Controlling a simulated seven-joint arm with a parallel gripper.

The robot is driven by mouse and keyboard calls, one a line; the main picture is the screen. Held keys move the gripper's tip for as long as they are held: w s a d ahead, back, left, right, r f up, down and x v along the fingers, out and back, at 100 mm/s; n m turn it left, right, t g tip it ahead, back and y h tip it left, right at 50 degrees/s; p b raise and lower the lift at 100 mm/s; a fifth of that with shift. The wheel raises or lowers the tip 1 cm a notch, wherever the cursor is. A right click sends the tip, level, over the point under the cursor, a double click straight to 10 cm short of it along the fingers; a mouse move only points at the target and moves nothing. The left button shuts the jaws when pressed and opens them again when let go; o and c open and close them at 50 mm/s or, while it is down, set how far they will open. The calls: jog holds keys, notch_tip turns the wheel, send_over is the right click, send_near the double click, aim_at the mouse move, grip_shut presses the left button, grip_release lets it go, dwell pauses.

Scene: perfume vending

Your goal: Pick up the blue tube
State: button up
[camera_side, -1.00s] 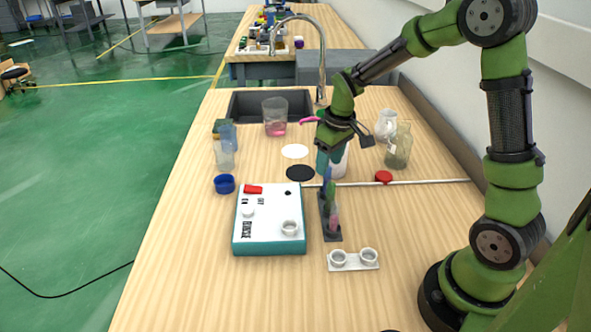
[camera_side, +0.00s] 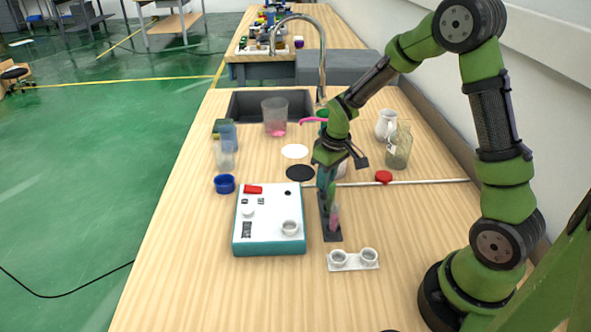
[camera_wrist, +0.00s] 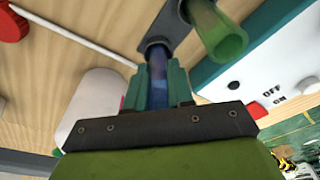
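The blue tube (camera_wrist: 157,82) stands in the dark rack (camera_wrist: 155,22), seen in the wrist view. My gripper (camera_wrist: 156,78) has its teal fingers on either side of this tube. Little gap shows between tube and fingers, and I cannot tell if they press on it. In the side view my gripper (camera_side: 327,184) is low over the far end of the rack (camera_side: 331,236) and hides the blue tube. A green tube (camera_wrist: 222,38) stands beside it in the wrist view. A pink tube (camera_side: 335,217) stands nearer the rack's front end.
A white and teal control box (camera_side: 270,215) is close on the left of the rack. A holder with two white rings (camera_side: 353,260) lies in front. A glass bottle (camera_side: 398,152) and a red cap (camera_side: 383,177) are to the right. The front table area is clear.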

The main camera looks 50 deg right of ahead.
grip_shut()
